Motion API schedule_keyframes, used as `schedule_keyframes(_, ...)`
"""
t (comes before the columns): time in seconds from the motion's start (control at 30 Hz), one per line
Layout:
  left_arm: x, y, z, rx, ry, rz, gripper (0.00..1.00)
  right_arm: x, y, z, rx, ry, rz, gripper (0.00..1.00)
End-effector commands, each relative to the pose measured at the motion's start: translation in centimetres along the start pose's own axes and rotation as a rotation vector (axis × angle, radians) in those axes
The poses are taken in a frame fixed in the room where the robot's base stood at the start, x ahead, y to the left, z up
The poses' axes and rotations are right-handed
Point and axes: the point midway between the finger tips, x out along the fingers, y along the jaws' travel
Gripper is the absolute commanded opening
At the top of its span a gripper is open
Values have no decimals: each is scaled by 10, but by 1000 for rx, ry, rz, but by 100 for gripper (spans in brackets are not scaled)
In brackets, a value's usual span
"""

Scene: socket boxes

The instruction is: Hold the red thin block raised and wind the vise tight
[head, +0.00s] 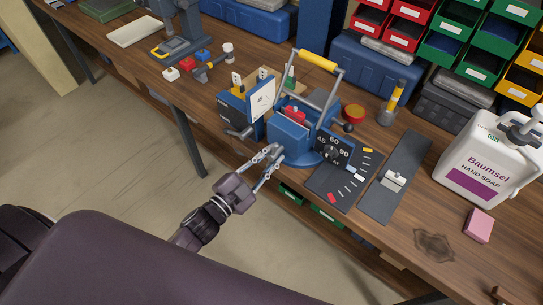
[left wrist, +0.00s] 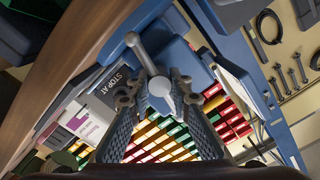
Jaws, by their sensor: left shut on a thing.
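The blue vise (head: 288,143) stands near the front edge of the bench. A red block (head: 294,115) shows at the top of its jaws; its lower part is hidden. My left gripper (head: 268,156) is at the front of the vise, shut on the vise handle. In the left wrist view, the grey vise handle (left wrist: 160,87) with a round-ended lever lies between my two fingers (left wrist: 160,100). The lever points up and left in that view. My right gripper is not in view.
A dark dial plate (head: 333,160) with numbers lies right of the vise, then a grey plate (head: 397,175). A soap bottle (head: 476,165) and pink block (head: 478,225) are at the right.

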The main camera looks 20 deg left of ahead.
Motion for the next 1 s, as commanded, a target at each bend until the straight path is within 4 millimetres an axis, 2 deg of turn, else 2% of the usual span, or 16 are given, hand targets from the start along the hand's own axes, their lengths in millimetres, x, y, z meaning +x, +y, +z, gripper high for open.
schedule_keyframes(0.2,0,-3,0,188,-1,-7,0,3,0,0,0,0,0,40)
schedule_keyframes(0.5,0,-3,-1,374,0,-6,0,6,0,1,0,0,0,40)
schedule_keyframes(1.0,0,-3,-2,463,2,-6,0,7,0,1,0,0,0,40)
